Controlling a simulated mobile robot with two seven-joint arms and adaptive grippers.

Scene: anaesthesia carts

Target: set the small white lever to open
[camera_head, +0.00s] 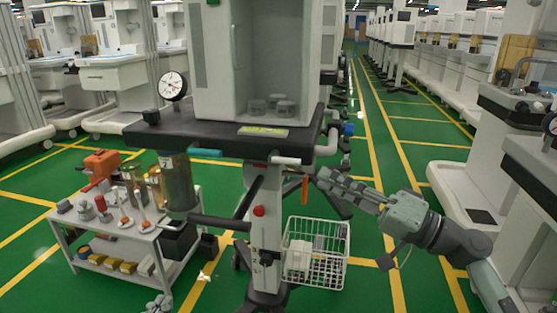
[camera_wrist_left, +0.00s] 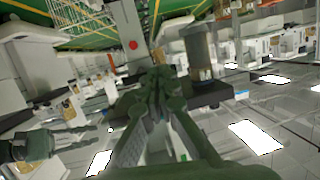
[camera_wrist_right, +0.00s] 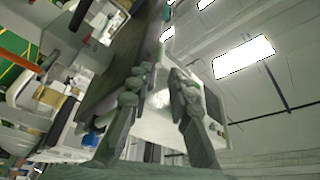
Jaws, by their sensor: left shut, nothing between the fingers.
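A small white lever (camera_head: 286,160) sticks out sideways under the front edge of the cart's dark top (camera_head: 180,128), right of centre. A teal lever (camera_head: 206,152) sits further left under the same edge. My right gripper (camera_head: 322,176) is just right of the white lever, apart from it as far as I can tell, beside a hanging orange strip (camera_head: 305,188). Its fingers show a gap with nothing between them in the right wrist view (camera_wrist_right: 162,76). My left gripper (camera_head: 158,304) is low at the bottom edge; its fingers are together and empty in the left wrist view (camera_wrist_left: 160,82).
A wire basket (camera_head: 318,255) hangs on the cart's column below my right gripper. A red knob (camera_head: 259,211) is on the column. A small loaded trolley (camera_head: 100,225) stands lower left.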

